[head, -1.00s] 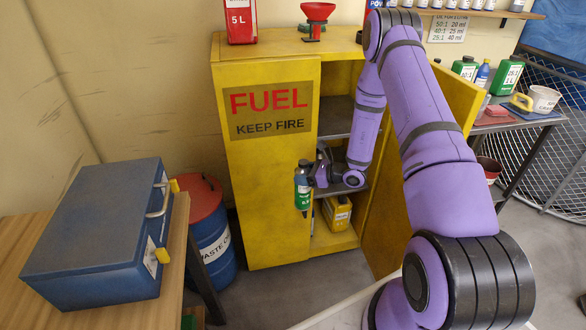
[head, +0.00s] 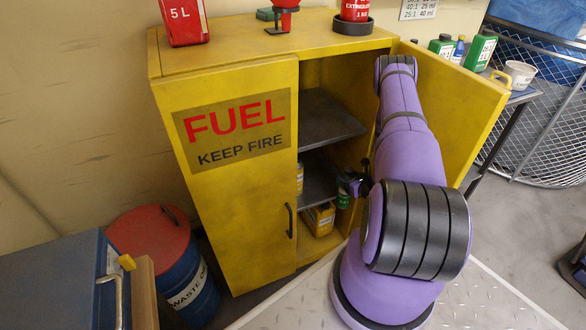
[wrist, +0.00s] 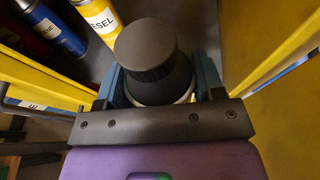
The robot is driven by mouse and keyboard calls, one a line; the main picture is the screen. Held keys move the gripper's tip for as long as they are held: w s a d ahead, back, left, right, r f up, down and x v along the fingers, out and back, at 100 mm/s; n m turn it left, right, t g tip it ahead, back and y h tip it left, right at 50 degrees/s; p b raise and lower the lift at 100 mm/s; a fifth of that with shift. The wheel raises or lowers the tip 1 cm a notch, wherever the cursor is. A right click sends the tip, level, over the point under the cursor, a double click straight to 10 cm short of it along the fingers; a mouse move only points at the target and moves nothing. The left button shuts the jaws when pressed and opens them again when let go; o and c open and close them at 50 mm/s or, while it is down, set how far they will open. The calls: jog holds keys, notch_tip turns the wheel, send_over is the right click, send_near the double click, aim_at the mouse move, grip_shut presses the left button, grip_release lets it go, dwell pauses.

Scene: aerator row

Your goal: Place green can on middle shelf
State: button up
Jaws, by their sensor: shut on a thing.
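The green can (head: 343,199) is mostly hidden by my arm in the head view, with a bit of its green side and dark top showing. In the wrist view its dark grey cap (wrist: 147,48) stands between the two fingers. My gripper (wrist: 160,85) is shut on the can. It is in the open right half of the yellow cabinet (head: 225,215), in front of the grey middle shelf (head: 316,182). A yellow can (wrist: 98,17) and a blue can (wrist: 55,27) stand on a grey surface just ahead in the wrist view.
The upper shelf (head: 325,118) looks bare where visible. A yellow container (head: 319,218) sits below the middle shelf. The open yellow door (head: 450,90) stands close on the right. A waste drum (head: 165,255) is left of the cabinet.

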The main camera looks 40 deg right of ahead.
jog(key=w+r+x, duration=0.1)
jog(key=r+x, duration=0.2)
jog(key=x, duration=1.3)
jog(key=shift+w, duration=0.1)
jog(key=o, duration=1.2)
jog(key=v, duration=1.2)
jog(key=shift+r, duration=0.2)
